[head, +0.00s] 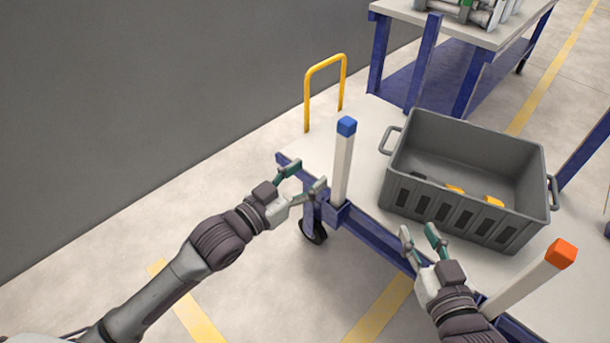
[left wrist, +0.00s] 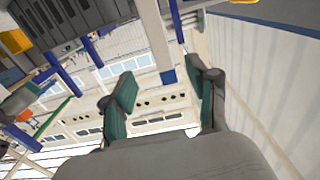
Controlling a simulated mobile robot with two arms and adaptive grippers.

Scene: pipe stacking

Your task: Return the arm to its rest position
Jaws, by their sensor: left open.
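My left arm reaches in from the left in the head view. Its left gripper (head: 304,179) is open and empty, just left of a white post with a blue cap (head: 343,165) on the cart's near edge. In the left wrist view the fingers of the left gripper (left wrist: 160,88) stand apart with nothing between them. My right gripper (head: 420,236) has its fingers apart, nothing visible between them, in front of the grey crate. I cannot tell whether the left fingers touch the post.
The cart (head: 372,143) carries a grey crate (head: 478,221) with yellow pieces inside. A white post with an orange cap (head: 527,281) leans in the picture at right. A yellow handle (head: 326,61) rises behind. A table (head: 478,35) with parts stands beyond. Floor at left is clear.

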